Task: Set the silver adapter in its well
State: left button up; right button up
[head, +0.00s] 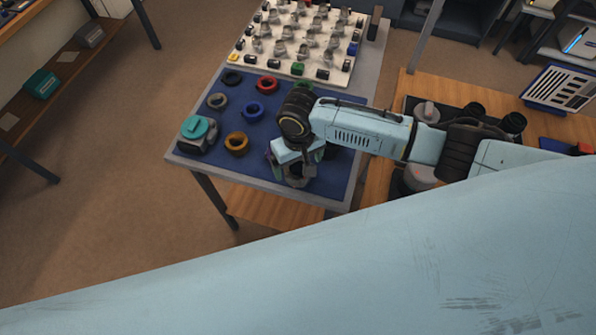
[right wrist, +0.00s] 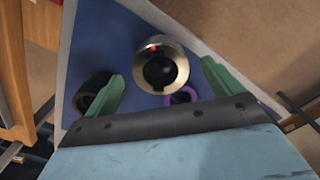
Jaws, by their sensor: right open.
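My right gripper (head: 294,168) is low over the near right part of the blue mat (head: 220,130). In the right wrist view its green fingers (right wrist: 161,71) are spread apart. A silvery round adapter (right wrist: 182,66) with a dark centre and a small red mark lies between the fingers in that picture, and neither finger visibly touches it. In the head view the gripper hides most of this spot. I cannot tell whether the adapter stands in a well. My left gripper is out of view.
Coloured rings lie on the mat, among them red (head: 267,84), blue (head: 253,110) and orange (head: 237,142). A teal-topped device (head: 197,131) stands at the left edge. A white board (head: 288,69) with several small parts is behind. A wooden bench (head: 385,175) is at right.

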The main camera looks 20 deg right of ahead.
aim_at(298, 173)
jog(key=shift+f, duration=1.45)
jog(key=shift+r, duration=0.1)
jog(key=c, duration=1.2)
